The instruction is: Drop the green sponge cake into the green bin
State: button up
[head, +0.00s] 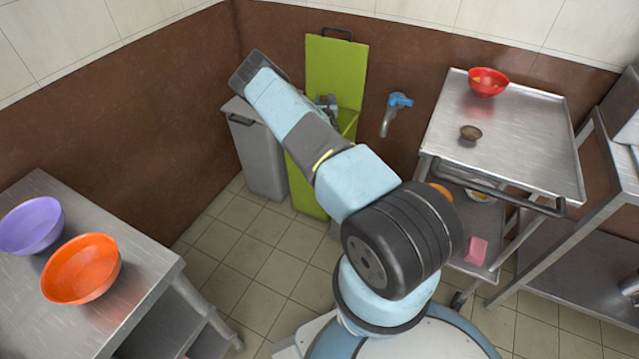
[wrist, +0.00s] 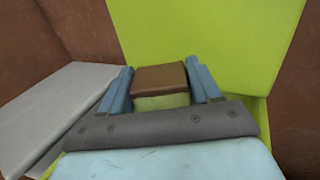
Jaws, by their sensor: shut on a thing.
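My gripper (wrist: 162,72) is shut on the green sponge cake (wrist: 160,78), a block with a brown top and a pale green side, held between the two blue fingers. In the head view, my arm hides most of the gripper, and the cake cannot be made out there. The green bin (head: 305,186) stands against the back wall with its lime lid (head: 335,68) raised upright behind it. The gripper is over the bin, in front of the lid. The lid fills much of the wrist view (wrist: 215,35). The bin's opening is largely hidden by my arm and gripper.
A grey bin (head: 258,160) with a closed lid stands left of the green bin. A blue tap (head: 397,101) is on the wall to its right. A steel trolley (head: 510,130) is at right; a steel table (head: 135,275) with purple and orange bowls is at left.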

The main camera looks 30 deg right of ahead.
jog(key=shift+f, duration=1.05)
jog(key=o, duration=1.1)
jog(key=shift+a, duration=0.1)
jog(key=shift+s+a, duration=0.25)
jog(key=shift+s, duration=0.25)
jog(key=v, duration=1.2)
jog(key=shift+s, duration=0.3)
jog(key=shift+a+r, duration=0.1)
jog(key=shift+a, duration=0.05)
